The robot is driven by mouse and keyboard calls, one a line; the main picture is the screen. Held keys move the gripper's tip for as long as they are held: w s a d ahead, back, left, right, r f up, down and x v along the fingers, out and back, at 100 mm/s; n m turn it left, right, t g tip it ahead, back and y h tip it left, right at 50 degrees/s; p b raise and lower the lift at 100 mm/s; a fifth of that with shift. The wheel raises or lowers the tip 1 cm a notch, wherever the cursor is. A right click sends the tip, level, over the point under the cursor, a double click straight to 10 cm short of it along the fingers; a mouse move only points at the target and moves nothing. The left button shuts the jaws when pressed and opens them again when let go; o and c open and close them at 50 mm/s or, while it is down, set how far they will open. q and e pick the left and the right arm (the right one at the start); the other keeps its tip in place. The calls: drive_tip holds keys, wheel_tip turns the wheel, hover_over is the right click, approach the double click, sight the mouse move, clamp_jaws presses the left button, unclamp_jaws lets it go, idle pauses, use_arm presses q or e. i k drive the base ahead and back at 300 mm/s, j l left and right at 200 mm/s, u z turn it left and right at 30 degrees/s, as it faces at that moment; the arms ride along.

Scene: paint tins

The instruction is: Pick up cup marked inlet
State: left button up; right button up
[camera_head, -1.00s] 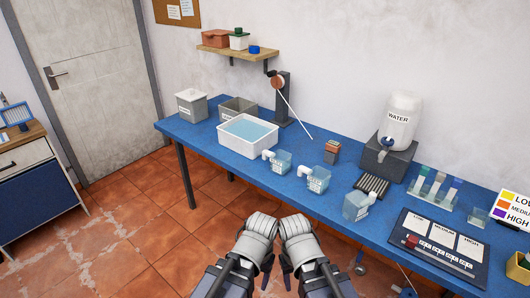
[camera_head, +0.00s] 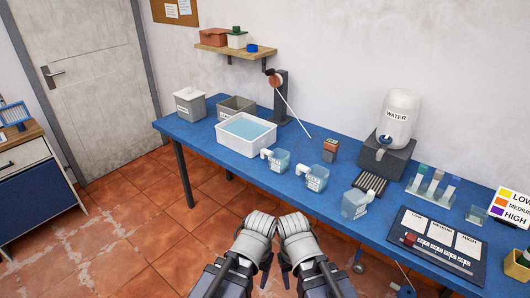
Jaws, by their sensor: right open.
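Each has a label too small to read surely, so I cannot tell which is marked inlet. My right gripper (camera_head: 285,269) is open and empty, low in front of the table and apart from the cups. My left gripper (camera_head: 267,263) is beside it, its jaws too unclear to judge.
A white tub of water (camera_head: 228,146) stands left of the cups. Behind are a small block stack (camera_head: 330,151), a dark ribbed rack (camera_head: 370,184) and a water dispenser (camera_head: 397,122). A dark chart board (camera_head: 438,242) lies at right. The floor before the table is open.

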sight(274, 159)
drive_tip(key=i+j, duration=0.65)
drive_tip(key=i+u, duration=0.05)
drive_tip(key=i, duration=0.05)
